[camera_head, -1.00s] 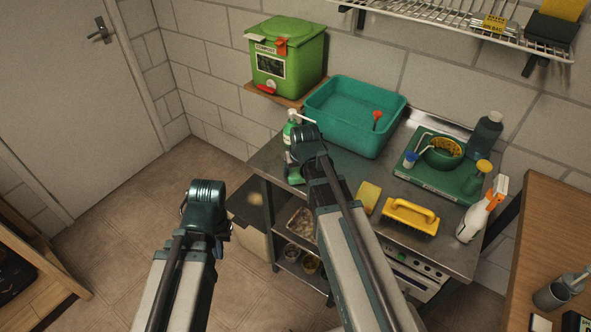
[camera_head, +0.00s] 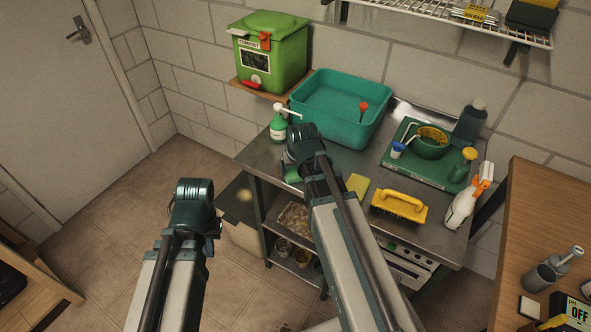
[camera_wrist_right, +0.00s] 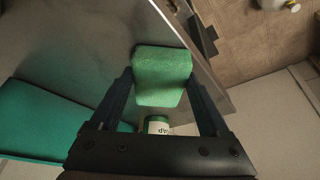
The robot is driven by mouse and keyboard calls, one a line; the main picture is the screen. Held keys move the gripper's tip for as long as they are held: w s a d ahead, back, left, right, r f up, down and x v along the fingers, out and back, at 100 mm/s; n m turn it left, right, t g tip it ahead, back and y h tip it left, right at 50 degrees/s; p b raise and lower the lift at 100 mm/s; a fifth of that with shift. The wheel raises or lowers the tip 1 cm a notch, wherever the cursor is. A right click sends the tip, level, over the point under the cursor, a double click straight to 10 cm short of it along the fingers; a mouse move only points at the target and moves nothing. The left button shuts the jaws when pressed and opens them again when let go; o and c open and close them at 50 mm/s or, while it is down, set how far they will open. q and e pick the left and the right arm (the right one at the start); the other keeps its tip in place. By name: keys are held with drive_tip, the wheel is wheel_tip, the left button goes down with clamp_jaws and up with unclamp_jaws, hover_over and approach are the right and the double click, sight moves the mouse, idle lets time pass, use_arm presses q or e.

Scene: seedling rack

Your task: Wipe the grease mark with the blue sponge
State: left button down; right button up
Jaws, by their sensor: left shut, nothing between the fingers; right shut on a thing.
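My right gripper (camera_wrist_right: 162,90) is shut on a sponge (camera_wrist_right: 162,77) that looks green, not blue. In the head view the sponge (camera_head: 291,173) shows as a small green edge beside my right wrist, at the left end of the steel counter (camera_head: 345,160). I cannot tell whether it touches the counter. My left gripper (camera_head: 216,228) is shut and empty, low and left of the counter; its fingers are mostly hidden. I cannot make out a grease mark in either view; my right arm covers part of the counter.
A soap bottle (camera_head: 278,127) stands close behind my right gripper, by the teal basin (camera_head: 325,115). A yellow sponge (camera_head: 357,185), yellow brush (camera_head: 399,205), green tray (camera_head: 440,178) and spray bottle (camera_head: 462,207) are further right. A wooden table (camera_head: 535,210) is at right.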

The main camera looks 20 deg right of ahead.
sight(278, 162)
drive_tip(key=shift+w+a+f, duration=0.1)
drive_tip(key=shift+w+a, duration=1)
drive_tip(key=shift+w, duration=0.2)
drive_tip(key=shift+w+a, duration=0.6)
drive_tip(key=shift+w, duration=0.2)
drive_tip(key=shift+w+a, duration=0.6)
drive_tip(key=shift+w, duration=0.15)
drive_tip(key=shift+w+d, duration=0.5)
drive_tip(key=shift+d, duration=0.4)
drive_tip(key=shift+d, duration=0.1)
drive_tip(key=shift+s+d, duration=0.3)
drive_tip(key=shift+s, duration=0.15)
drive_tip(key=shift+s+d, duration=0.9)
drive_tip(key=shift+s, duration=0.2)
